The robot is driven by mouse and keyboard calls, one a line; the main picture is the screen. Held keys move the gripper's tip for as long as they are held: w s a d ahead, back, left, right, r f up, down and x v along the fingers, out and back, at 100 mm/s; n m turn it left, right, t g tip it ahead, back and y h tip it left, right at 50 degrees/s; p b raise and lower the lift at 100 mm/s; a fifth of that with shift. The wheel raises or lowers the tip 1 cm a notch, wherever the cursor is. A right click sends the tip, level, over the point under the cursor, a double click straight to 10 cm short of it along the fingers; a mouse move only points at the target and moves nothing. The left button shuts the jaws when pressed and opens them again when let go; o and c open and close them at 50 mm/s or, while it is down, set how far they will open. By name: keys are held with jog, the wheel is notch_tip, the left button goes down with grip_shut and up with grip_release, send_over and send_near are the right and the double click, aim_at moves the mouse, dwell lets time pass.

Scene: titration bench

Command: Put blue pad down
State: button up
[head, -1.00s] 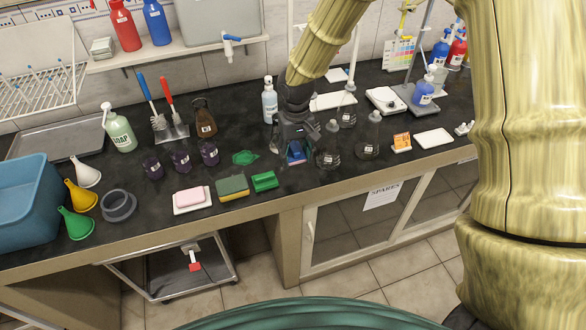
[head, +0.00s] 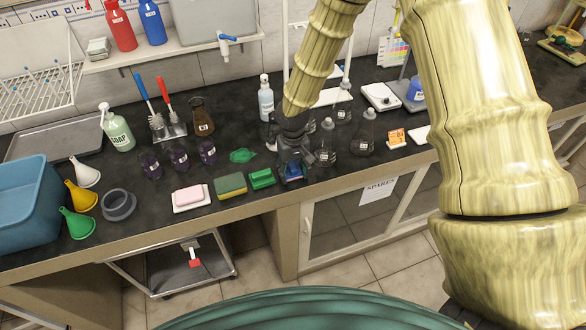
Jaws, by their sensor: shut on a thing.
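The blue pad (head: 292,171) is a small blue block in my gripper (head: 293,164), low at the front edge of the dark bench. My gripper is shut on it and hides most of it. I cannot tell whether the pad touches the bench top. The pad sits just right of a green block (head: 262,178) and left of a dark flask (head: 326,150).
A yellow-green sponge (head: 231,186) and a pink bar on a white dish (head: 191,197) lie along the front edge to the left. A crumpled green cloth (head: 242,155) lies behind. More flasks (head: 363,137) stand to the right. Little room is free around my gripper.

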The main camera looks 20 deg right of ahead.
aim_at(293, 168)
jog(key=shift+f, duration=0.15)
jog(key=o, duration=1.3)
jog(key=shift+r, duration=0.25)
jog(key=shift+r+b, duration=1.65)
jog(key=shift+r, duration=4.25)
jog(key=shift+s, duration=0.1)
